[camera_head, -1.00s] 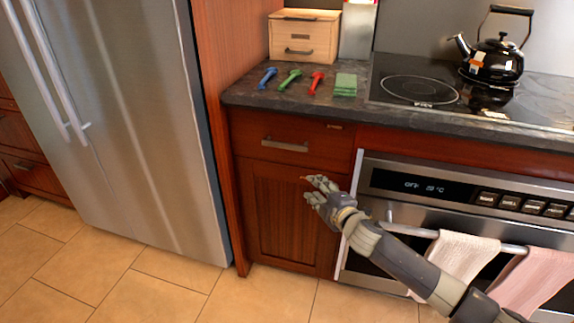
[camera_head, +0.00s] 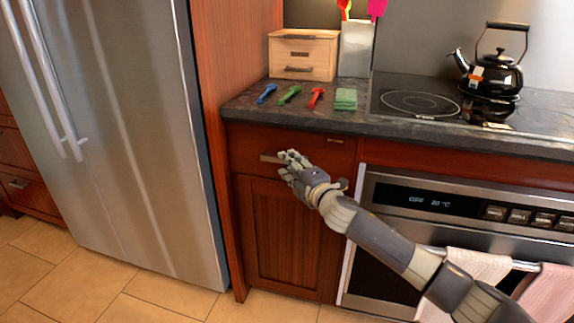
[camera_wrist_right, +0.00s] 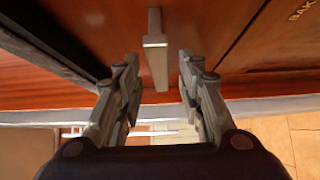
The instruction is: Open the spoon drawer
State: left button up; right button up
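The spoon drawer (camera_head: 335,152) is a shut red-brown wooden drawer front under the dark countertop, left of the oven. Its metal bar handle (camera_head: 268,157) is partly hidden by my right gripper (camera_head: 288,166) in the head view. In the right wrist view the handle (camera_wrist_right: 155,52) stands between the two open fingers of my right gripper (camera_wrist_right: 158,75), ahead of or level with the fingertips. Neither finger visibly touches it. My left gripper is in neither view.
A steel fridge (camera_head: 120,140) stands left. The oven (camera_head: 450,215) with hanging towels (camera_head: 475,270) is right of the drawer. On the countertop (camera_head: 240,103) are blue, green and red utensils, a green stack, a wooden box (camera_head: 302,55) and a black kettle (camera_head: 490,73).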

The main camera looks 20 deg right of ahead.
jog(key=shift+w+a, duration=0.2)
jog(key=shift+w, duration=0.75)
grip_shut()
jog(key=shift+s, duration=0.1)
